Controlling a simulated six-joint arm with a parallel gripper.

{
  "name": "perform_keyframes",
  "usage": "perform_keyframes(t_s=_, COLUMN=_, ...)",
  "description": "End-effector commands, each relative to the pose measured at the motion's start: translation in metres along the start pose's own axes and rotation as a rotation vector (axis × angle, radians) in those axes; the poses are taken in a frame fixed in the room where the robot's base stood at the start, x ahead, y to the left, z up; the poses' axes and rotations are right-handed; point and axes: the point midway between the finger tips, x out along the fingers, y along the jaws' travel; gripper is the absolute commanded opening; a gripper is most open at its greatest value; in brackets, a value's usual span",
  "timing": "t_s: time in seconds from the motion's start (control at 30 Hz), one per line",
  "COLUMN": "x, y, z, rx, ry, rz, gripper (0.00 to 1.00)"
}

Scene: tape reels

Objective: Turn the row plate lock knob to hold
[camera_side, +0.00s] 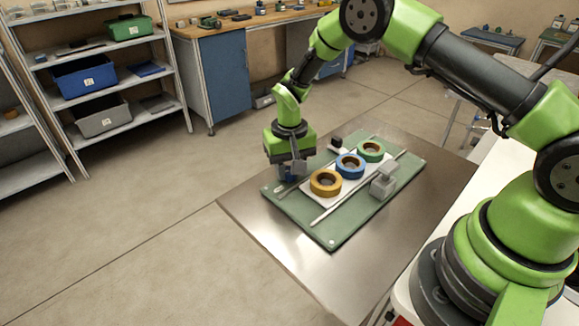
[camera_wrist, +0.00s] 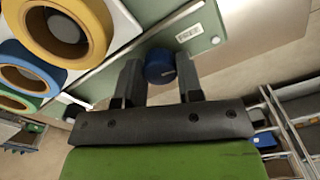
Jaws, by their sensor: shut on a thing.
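The lock knob (camera_wrist: 160,66) is a round dark blue knob at the edge of the green board, seen between my fingers in the wrist view. My gripper (camera_wrist: 157,70) is shut on the knob, one finger on each side. In the side view my gripper (camera_side: 289,172) points down at the board's left corner and mostly hides the knob. I cannot tell which way the knob is turned. A small white label (camera_wrist: 189,33) with dark marks lies beside it. The white row plate (camera_side: 327,196) carries yellow (camera_side: 325,183), blue (camera_side: 350,166) and green (camera_side: 371,151) reels in a row.
The green board (camera_side: 332,239) lies on a steel table (camera_side: 290,255). Metal rails (camera_side: 340,205) run along both sides of the row plate. A grey block (camera_side: 383,182) stands at the right rail, and a small black part (camera_side: 336,143) behind the plate. Bare table surrounds the board.

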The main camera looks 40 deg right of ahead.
Motion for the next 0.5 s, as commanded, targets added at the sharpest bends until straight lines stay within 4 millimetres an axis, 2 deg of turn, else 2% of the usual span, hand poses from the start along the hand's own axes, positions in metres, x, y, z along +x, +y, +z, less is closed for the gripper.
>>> perform_keyframes(t_s=0.5, x=-0.0003, y=-0.0005, z=0.0001, rx=0.470, ry=0.000, rz=-0.001, gripper=0.10)
